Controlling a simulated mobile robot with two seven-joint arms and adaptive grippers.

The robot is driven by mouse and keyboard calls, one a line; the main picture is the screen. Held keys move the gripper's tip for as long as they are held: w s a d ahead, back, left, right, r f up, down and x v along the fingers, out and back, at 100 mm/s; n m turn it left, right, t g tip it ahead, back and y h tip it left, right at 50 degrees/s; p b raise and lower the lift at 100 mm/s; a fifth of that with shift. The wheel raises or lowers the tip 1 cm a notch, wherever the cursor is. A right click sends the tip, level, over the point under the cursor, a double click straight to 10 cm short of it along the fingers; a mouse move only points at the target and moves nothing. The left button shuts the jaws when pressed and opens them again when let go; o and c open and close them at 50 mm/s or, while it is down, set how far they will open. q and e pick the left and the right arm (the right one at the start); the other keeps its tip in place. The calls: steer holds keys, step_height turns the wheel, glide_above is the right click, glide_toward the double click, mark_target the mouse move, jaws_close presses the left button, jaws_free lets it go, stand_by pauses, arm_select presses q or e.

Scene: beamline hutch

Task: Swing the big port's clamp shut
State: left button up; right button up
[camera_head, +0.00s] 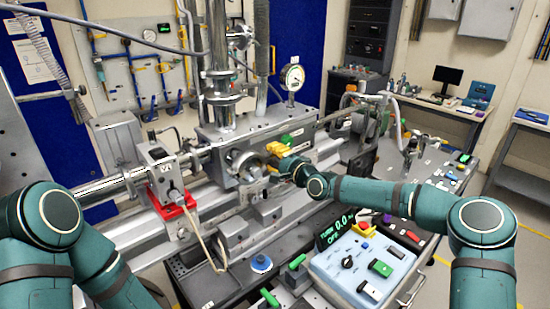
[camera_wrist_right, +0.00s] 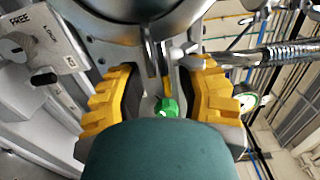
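The big port (camera_head: 248,164) is a round metal flange on the front of the steel chamber; its rim also shows at the top of the right wrist view (camera_wrist_right: 145,15). A clamp lever with a green tip (camera_wrist_right: 167,107) hangs below the rim. My right gripper (camera_head: 277,151) is at the right side of the port. In the right wrist view its yellow fingers (camera_wrist_right: 163,78) are apart, with the green tip between them and gaps visible on both sides. The fingers partly hide the clamp in the head view. My left gripper is out of view; only its arm shows at lower left.
A gauge (camera_head: 292,77) stands on the chamber at right. A boxed valve on a red bracket (camera_head: 172,200) is left of the port. A pale blue control box (camera_head: 362,265) stands below my right forearm. Rails and blocks fill the space below the port.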

steer(key=v, duration=1.2)
steer(key=shift+f, duration=0.1)
steer(key=s+a+f+n+g+h+b, duration=0.1)
steer(key=s+a+f+n+g, duration=0.15)
steer(key=s+a+f, duration=0.6)
steer(key=s+a+f+n+g+b, duration=0.1)
steer(key=s+f+n+g+b, duration=0.2)
steer(key=f, duration=1)
steer(key=s+d+f+n+g+h, duration=0.2)
steer(key=s+d+f+g+h, duration=0.1)
steer(key=s+f, duration=0.5)
steer(key=s+d+f+n+g+h+b, duration=0.1)
steer(key=s+d+f+g+h, duration=0.1)
steer(key=s+f, duration=0.7)
steer(key=s+d+g, duration=0.1)
steer(key=s+g, duration=0.1)
steer(key=shift+s+d+n+h, duration=0.3)
steer(key=shift+n+h, duration=0.05)
steer(key=shift+h, duration=0.05)
steer(key=shift+s+f, duration=0.1)
steer(key=shift+f, duration=0.05)
